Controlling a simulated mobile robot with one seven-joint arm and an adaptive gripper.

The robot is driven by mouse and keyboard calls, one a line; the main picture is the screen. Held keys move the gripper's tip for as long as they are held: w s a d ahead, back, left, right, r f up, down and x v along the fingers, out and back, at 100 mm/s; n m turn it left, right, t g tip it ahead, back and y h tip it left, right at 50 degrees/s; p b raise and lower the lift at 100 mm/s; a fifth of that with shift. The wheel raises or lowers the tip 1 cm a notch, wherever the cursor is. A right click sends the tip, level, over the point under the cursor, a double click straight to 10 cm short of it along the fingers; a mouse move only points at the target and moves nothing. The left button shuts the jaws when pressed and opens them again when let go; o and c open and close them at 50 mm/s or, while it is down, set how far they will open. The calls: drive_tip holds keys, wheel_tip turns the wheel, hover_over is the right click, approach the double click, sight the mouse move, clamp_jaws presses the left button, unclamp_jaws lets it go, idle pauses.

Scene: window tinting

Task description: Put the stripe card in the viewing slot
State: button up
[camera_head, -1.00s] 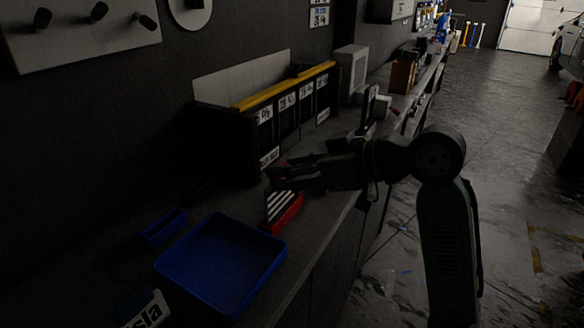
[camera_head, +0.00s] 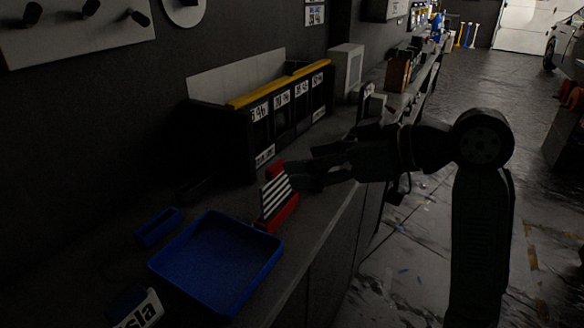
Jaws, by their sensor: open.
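The stripe card (camera_head: 274,195), with black and white stripes, stands tilted in a red holder (camera_head: 286,210) on the bench. I cannot tell whether this red holder is the viewing slot. My gripper (camera_head: 297,174) is open and points left. It is just to the right of the card's upper part, apart from it as far as the dark picture shows. The card's striped face is in plain view; its lower edge is hidden in the red holder.
A blue tray (camera_head: 216,262) lies in front, with a small blue holder (camera_head: 158,227) behind it. A black rack with percent labels (camera_head: 262,113) and a yellow top edge stands behind the card. The bench's front edge (camera_head: 318,250) runs along the right.

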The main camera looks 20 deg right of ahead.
drive_tip(key=b+v, duration=0.1)
drive_tip(key=v, duration=0.5)
drive_tip(key=shift+s+d+r, duration=0.15)
drive_tip(key=shift+s+r, duration=0.05)
